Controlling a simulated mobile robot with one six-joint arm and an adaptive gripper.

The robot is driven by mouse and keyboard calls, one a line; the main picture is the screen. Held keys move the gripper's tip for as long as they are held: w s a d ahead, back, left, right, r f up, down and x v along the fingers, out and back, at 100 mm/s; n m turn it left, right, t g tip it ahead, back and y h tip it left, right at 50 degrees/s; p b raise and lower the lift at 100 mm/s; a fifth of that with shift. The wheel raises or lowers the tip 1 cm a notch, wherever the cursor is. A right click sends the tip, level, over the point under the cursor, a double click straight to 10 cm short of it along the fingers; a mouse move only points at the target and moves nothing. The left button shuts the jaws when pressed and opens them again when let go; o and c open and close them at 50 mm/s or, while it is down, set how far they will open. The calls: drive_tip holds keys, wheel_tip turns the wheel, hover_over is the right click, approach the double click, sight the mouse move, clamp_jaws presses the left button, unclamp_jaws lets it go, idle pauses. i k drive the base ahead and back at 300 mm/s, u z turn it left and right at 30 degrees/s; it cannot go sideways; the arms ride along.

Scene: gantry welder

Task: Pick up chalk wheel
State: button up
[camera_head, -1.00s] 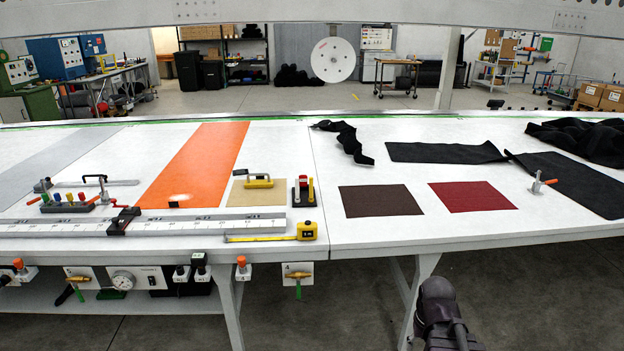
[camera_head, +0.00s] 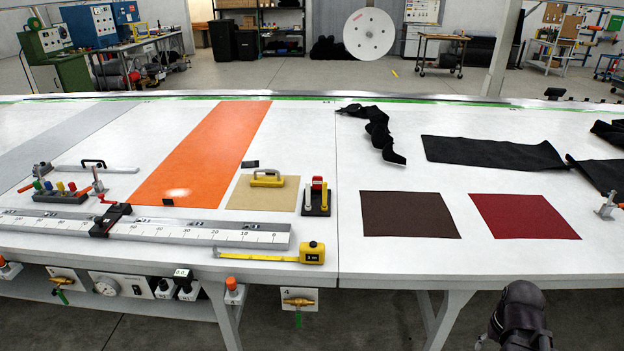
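I cannot pick out the chalk wheel for certain. A small black stand (camera_head: 316,208) with red, white and yellow upright parts is on the white table, right of the tan sheet. A small metal tool with an orange handle (camera_head: 607,206) stands at the right edge beside the red sheet, partly cut off. A rack of coloured knobs (camera_head: 60,194) sits at the left. A dark part of my arm shows at the bottom right, in front of the table. My gripper's fingers are out of view.
The white table (camera_head: 300,150) spans the view. A long ruler (camera_head: 200,232), a yellow tape measure (camera_head: 312,253), a yellow-handled block (camera_head: 267,179), brown (camera_head: 408,214) and red (camera_head: 525,216) sheets and black cloth (camera_head: 490,152) lie on it. Valves and gauges hang along its front edge.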

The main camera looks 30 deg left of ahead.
sight(317, 181)
drive_tip(key=u, duration=0.2)
drive_tip(key=i, duration=0.65)
drive_tip(key=u, duration=0.85)
drive_tip(key=i, duration=0.55)
drive_tip(key=u, duration=0.35)
